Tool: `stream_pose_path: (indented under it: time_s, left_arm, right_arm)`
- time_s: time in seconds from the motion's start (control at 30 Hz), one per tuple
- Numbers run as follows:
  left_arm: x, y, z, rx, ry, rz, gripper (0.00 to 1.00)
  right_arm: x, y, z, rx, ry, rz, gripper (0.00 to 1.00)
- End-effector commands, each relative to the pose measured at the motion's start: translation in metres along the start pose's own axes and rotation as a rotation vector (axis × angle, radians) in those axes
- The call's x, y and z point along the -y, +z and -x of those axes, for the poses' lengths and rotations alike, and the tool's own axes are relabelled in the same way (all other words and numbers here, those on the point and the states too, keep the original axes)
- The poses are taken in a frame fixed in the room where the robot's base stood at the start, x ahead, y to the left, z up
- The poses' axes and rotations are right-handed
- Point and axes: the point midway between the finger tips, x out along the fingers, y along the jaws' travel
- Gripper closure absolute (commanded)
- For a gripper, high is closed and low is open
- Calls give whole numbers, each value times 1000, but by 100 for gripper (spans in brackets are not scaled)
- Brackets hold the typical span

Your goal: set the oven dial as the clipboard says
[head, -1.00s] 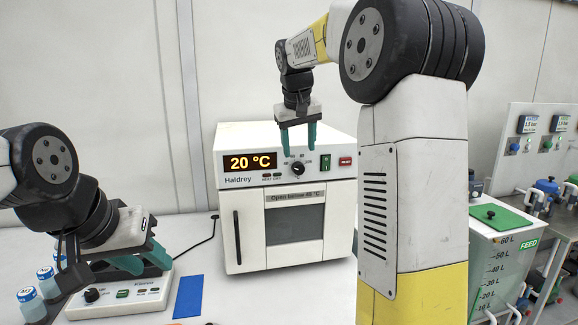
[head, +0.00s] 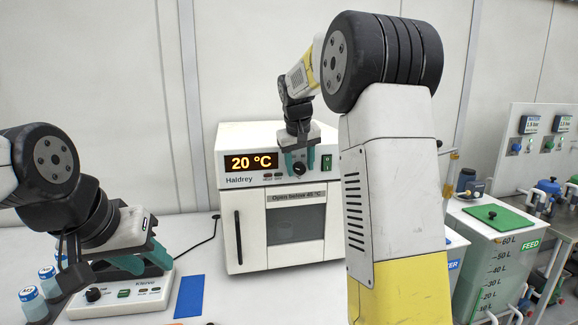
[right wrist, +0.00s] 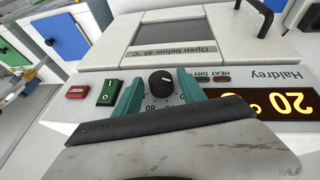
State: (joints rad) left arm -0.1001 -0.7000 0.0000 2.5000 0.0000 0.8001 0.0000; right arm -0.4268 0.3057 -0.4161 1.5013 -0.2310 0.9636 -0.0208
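The white oven (head: 330,235) stands on the bench with its door shut. Its display (head: 251,162) reads 20 °C, and a label says "Open below 45 °C". The black oven dial (right wrist: 161,82) is on the front panel, with a white pointer mark; the printed scale is partly covered. My right gripper (head: 299,165) is at the panel. In the right wrist view its teal fingers (right wrist: 160,92) stand on either side of the dial, open, with small gaps visible. My left gripper (head: 147,262) hangs over a small white device, fingers apart and empty. No clipboard is in view.
The small white device (head: 120,305) with a knob sits at the front left, beside blue-capped bottles (head: 30,305) and a flat blue pad (head: 189,296). A feed tank (head: 490,255) stands right.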

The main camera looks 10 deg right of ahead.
Motion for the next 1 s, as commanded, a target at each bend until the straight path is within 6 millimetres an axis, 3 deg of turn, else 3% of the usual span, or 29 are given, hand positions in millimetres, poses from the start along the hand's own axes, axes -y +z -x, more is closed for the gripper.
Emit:
stream_pose_path:
  time_s: [0.03, 0.2, 0.23, 0.63, 1.0]
  left_arm:
    - [0, 0, 0, 0, 0, 0, 64]
    - [0, 0, 0, 0, 0, 0, 64]
    - [0, 0, 0, 0, 0, 0, 64]
    - [0, 0, 0, 0, 0, 0, 64]
    - [0, 0, 0, 0, 0, 0, 64]
  right_arm:
    - [0, 0, 0, 0, 0, 0, 65]
    - [0, 0, 0, 0, 0, 0, 98]
    - [0, 0, 0, 0, 0, 0, 100]
    - [-3, 0, 0, -5, -66, -32, 100]
    - [-10, 2, -2, -22, -335, -151, 100]
